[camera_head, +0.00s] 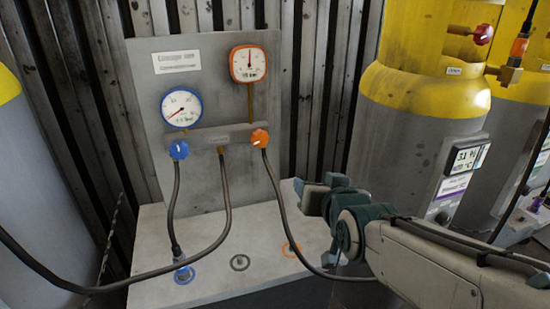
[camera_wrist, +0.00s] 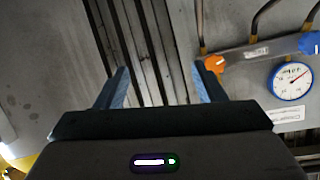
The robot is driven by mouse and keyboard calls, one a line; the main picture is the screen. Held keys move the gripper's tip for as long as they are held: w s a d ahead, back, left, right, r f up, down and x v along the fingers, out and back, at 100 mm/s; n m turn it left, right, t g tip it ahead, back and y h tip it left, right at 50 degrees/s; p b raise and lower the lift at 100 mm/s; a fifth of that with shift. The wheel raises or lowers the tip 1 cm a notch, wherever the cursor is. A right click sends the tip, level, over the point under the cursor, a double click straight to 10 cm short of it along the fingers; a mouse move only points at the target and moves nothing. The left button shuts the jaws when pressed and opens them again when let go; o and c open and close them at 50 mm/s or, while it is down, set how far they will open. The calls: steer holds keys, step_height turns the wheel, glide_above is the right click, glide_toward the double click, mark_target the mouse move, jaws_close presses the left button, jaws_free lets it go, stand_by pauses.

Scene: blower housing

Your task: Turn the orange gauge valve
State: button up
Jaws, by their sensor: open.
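The orange valve knob (camera_head: 260,138) is on the right end of a grey manifold bar (camera_head: 215,138) on the upright panel. The orange-rimmed gauge (camera_head: 248,64) is above it, joined by a pipe. In the wrist view the orange knob (camera_wrist: 215,64) shows just beyond the right fingertip, with the picture turned upside down. My gripper (camera_head: 312,193) is right of and below the knob in the head view, apart from it. In the wrist view my gripper (camera_wrist: 160,80) is open, with nothing between its fingers but the dark ribbed wall behind.
A blue knob (camera_head: 179,150) and blue-rimmed gauge (camera_head: 181,107) are on the panel's left. Dark hoses (camera_head: 283,215) run from the manifold down over the pale base (camera_head: 205,255). Yellow-topped grey cylinders (camera_head: 415,110) stand at right, behind my arm.

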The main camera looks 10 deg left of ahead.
mark_target(260, 142)
steer(key=a+r+t+y+b, duration=0.2)
steer(key=a+t+y+b, duration=0.15)
steer(key=a, duration=0.45)
steer(key=shift+n+g, duration=0.35)
steer(key=shift+n, duration=0.05)
steer(key=x, duration=0.6)
steer(key=p+x, duration=0.1)
steer(key=x, duration=0.6)
steer(key=shift+a+r, duration=0.1)
steer(key=shift+r, duration=0.1)
steer(key=shift+s+y, duration=0.1)
steer(key=shift+y, duration=0.15)
steer(key=c, duration=1)
